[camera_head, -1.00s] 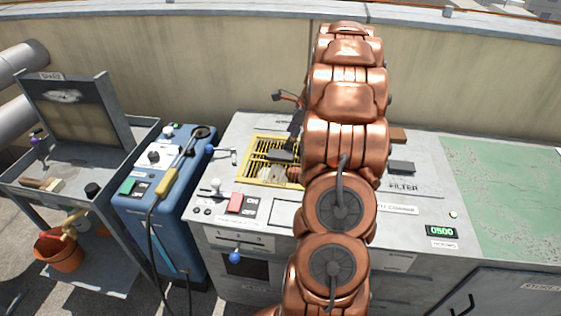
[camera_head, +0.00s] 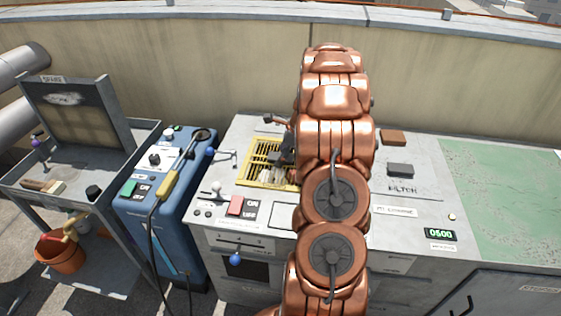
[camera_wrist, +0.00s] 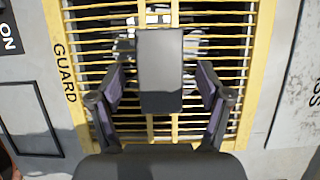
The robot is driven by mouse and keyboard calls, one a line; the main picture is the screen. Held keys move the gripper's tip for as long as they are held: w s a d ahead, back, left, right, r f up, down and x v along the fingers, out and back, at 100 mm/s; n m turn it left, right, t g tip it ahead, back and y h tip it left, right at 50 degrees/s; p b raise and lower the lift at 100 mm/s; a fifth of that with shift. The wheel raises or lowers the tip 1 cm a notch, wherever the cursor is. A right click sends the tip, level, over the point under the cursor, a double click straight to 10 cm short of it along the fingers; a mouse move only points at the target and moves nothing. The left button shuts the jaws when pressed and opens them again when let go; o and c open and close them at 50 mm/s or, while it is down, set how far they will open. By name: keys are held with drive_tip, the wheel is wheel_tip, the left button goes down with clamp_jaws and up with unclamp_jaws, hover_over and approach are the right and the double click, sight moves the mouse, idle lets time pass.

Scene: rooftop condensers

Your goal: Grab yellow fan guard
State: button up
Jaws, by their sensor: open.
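The yellow fan guard (camera_head: 252,168) is a slatted frame lying in the top of the grey unit, left of my arm in the head view. In the wrist view the guard (camera_wrist: 262,50) fills the middle, with the word GUARD on its left rim. A dark grey block-like handle (camera_wrist: 160,50) stands at its centre. My gripper (camera_wrist: 160,78) is open, one finger on each side of the handle, with gaps visible on both sides. In the head view my arm hides the guard's right part, and my gripper (camera_head: 284,156) is partly hidden over it. Fan parts show dimly below the slats.
A blue machine (camera_head: 165,210) with a hose stands left of the grey unit (camera_head: 410,215). A grey cart (camera_head: 90,205) is further left. A green panel (camera_head: 505,190) lies right.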

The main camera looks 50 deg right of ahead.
clamp_jaws()
idle(0.6)
